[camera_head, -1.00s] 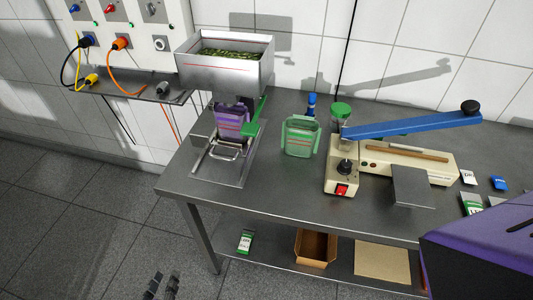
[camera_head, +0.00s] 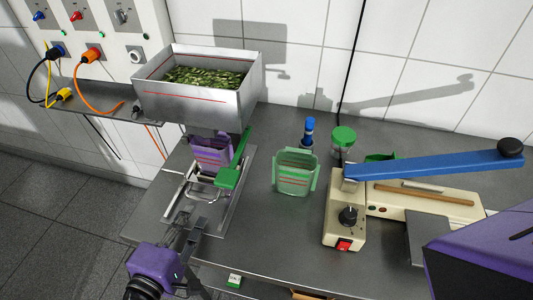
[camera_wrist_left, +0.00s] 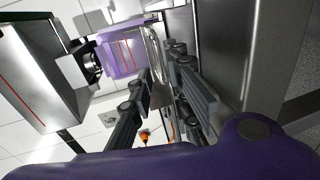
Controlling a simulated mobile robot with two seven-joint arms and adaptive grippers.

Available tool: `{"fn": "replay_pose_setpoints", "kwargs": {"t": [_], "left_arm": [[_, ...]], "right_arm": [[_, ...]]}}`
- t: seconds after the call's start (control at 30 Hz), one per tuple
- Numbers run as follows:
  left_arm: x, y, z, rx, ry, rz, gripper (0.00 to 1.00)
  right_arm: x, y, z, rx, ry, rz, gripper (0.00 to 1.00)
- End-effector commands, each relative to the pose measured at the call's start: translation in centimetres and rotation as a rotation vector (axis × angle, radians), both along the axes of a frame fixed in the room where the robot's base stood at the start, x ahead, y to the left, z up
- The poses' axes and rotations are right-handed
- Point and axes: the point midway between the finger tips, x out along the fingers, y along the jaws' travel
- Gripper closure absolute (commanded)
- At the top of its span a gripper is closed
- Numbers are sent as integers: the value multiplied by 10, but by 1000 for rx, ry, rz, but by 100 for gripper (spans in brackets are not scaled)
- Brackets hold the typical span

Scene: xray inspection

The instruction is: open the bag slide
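The bag slide (camera_head: 183,205) is a metal track and carriage on the bench under the steel hopper (camera_head: 200,105). Its wire handle (camera_head: 208,197) faces the front edge. A purple bag (camera_head: 211,152) stands in it below the hopper outlet, its top partly hidden. My left gripper (camera_head: 188,228) is at the front of the slide, near the handle. In the left wrist view the fingers (camera_wrist_left: 160,95) are apart and empty; the handle (camera_wrist_left: 154,48) and the purple bag (camera_wrist_left: 121,52) lie just beyond the fingertips. My right gripper is out of view.
A green lever (camera_head: 229,177) hangs right of the slide. A green holder (camera_head: 295,172) and a blue-handled sealer (camera_head: 435,163) stand farther right. A blue-capped bottle (camera_head: 308,132) and a green-lidded jar (camera_head: 343,141) are behind. A socket panel (camera_head: 110,35) is at the left.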

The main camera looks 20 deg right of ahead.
Motion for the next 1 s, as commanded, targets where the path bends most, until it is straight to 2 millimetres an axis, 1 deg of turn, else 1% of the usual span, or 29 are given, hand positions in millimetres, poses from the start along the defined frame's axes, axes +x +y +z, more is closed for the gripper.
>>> {"fn": "replay_pose_setpoints", "kwargs": {"t": [0.03, 0.2, 0.4, 0.53, 0.77, 0.87, 0.9, 1.0], "left_arm": [[7, -5, 2, -3, -4, 0, 83], [30, -22, -4, -4, -3, 0, 83], [49, -35, -10, -1, -3, 0, 83], [54, -39, -12, 1, -2, 1, 83], [55, -39, -12, 1, -2, 1, 83], [54, -39, -12, 0, -2, 1, 93], [54, -39, -12, 0, -2, 1, 99], [54, -39, -12, 0, -2, 1, 100]], "right_arm": [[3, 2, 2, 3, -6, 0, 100], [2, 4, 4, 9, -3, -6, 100], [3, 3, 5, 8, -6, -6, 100], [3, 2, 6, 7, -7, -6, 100], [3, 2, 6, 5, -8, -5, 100], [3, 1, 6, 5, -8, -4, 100], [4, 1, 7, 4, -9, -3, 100], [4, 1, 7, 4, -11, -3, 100]]}}
